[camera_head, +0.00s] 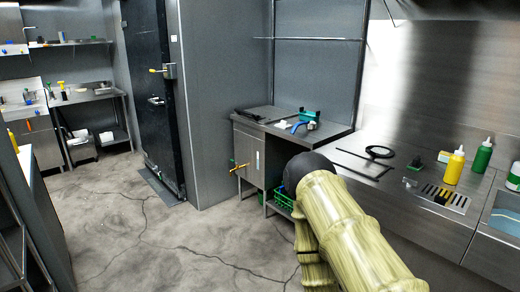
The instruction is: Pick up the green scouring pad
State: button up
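I cannot tell for sure which thing is the green scouring pad. One candidate is a green block (309,116) at the back of the middle counter. A small dark green item (415,163) lies on the right counter, and a pale item with a greenish edge (444,156) lies behind it. Another small green item (514,176) sits at the right picture edge. My arm rises from the bottom in front of the counters, and its dark joint hides part of the middle counter's front. My gripper's fingers do not show.
A blue-lined basin (505,222) is at far right. The cracked floor (150,235) at left is open.

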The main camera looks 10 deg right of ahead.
aim_at(415, 165)
jog(key=z, duration=0.8)
jog(key=i, duration=1.6)
jog(key=z, duration=0.7)
